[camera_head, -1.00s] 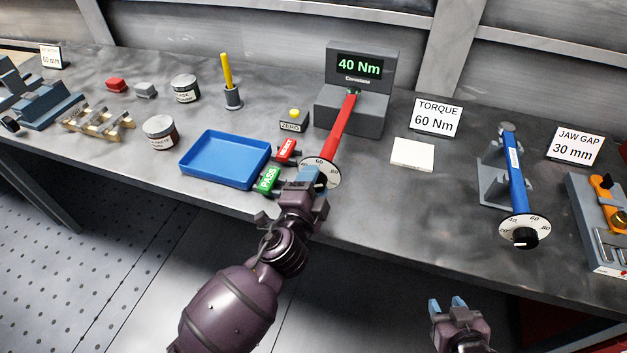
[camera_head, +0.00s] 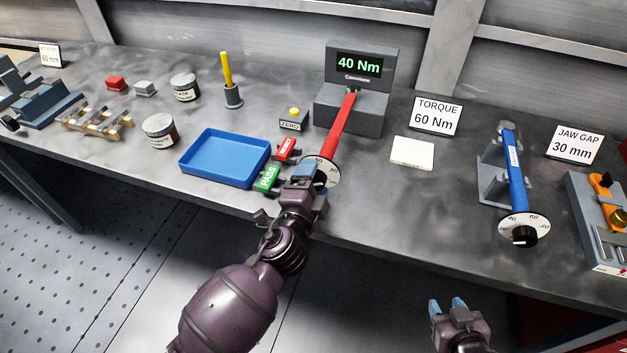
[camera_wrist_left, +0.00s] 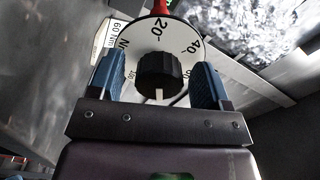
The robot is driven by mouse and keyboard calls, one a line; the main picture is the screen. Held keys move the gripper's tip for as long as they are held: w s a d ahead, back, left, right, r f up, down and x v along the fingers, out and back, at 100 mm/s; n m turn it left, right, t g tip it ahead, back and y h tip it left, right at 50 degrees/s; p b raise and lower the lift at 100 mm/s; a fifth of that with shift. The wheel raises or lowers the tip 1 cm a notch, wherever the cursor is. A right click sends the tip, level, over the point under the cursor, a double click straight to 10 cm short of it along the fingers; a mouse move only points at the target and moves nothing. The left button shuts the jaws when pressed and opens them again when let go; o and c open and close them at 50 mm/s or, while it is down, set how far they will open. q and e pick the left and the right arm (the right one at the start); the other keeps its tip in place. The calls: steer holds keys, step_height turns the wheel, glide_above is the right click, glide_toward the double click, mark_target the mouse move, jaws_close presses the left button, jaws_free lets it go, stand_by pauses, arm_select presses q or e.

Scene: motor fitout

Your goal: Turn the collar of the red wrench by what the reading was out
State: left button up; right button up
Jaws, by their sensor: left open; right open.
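The red wrench (camera_head: 338,128) rests with its head in the grey tester (camera_head: 352,109), whose display (camera_head: 360,65) reads 40 Nm. Its round white dial (camera_head: 331,174) is at the near end; in the left wrist view the dial (camera_wrist_left: 162,35) shows marks 20 and 40. The black collar knob (camera_wrist_left: 158,74) carries a white line pointing down in that view. My left gripper (camera_wrist_left: 157,88) is open, with its blue fingers on either side of the knob, apart from it. My right gripper (camera_head: 447,306) is open and empty, low in front of the bench.
A sign (camera_head: 436,117) reads TORQUE 60 Nm. A green PASS block (camera_head: 267,179) and a red block (camera_head: 286,150) lie beside the blue tray (camera_head: 224,157), close to my left gripper. A blue wrench (camera_head: 514,170) with a dial stands on a holder at right.

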arm_select(q)
steer(key=b+v, duration=0.1)
steer(key=v, duration=0.9)
steer(key=shift+s+a, duration=0.15)
steer(key=shift+s, duration=0.25)
steer(key=a+f+n+g+y, duration=0.3)
steer(key=a+f+n, duration=0.6)
steer(key=a+n, duration=0.2)
steer(key=s+a+f+n+g+y, duration=0.1)
steer(key=s+a+f+n, duration=0.2)
steer(key=s+a+f, duration=0.1)
steer(key=s+a+f+n+g+y, duration=0.1)
steer(key=s+a+f, duration=0.3)
steer(key=a, duration=0.5)
steer(key=shift+s+f+n+y, duration=0.2)
steer(key=shift+s+n+y, duration=0.2)
steer(key=shift+s+n, duration=0.6)
